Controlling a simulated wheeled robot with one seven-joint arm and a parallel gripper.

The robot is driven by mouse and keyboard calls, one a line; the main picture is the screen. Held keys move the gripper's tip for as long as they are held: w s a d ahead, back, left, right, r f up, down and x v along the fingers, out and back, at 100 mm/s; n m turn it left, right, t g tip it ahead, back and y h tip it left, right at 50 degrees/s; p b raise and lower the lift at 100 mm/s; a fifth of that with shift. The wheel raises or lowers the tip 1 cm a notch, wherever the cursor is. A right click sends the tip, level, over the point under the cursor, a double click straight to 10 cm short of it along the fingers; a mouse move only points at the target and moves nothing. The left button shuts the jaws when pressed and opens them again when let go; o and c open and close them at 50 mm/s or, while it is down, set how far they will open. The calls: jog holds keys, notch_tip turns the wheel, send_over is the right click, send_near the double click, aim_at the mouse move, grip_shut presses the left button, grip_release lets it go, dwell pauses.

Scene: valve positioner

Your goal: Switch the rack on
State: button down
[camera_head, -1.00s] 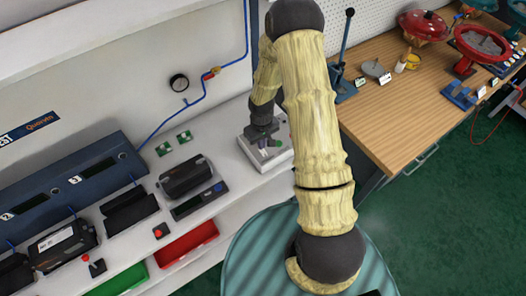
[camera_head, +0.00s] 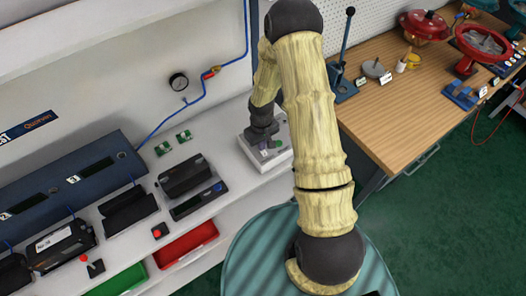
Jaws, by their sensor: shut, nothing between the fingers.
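I cannot tell whether these are buttons or a switch. My gripper (camera_head: 265,143) points down over this box, shut and empty. Its fingertips are at or just above the box top and hide part of it; I cannot tell whether they touch. A dark blue rack unit (camera_head: 58,190) with small displays runs along the bench at the left. I see no clearly marked power switch on it.
Black devices (camera_head: 183,176), a grey unit with a blue knob (camera_head: 199,201) and small green boards (camera_head: 164,148) lie on the bench. A wooden table (camera_head: 405,120) with red valves stands at the right.

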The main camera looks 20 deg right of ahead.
jog(key=shift+f, duration=0.3)
jog(key=shift+r, duration=0.1)
jog(key=shift+r+p, duration=2.4)
jog(key=shift+r, duration=1.05)
jog(key=shift+r, duration=0.1)
jog(key=s+r+m+t+b, duration=0.2)
jog(key=s+r+b, duration=0.5)
jog(key=s+r, duration=0.7)
jog(key=shift+s+r+m+t, duration=0.2)
jog(key=shift+r+m+t, duration=0.1)
jog(key=shift+r+m, duration=0.5)
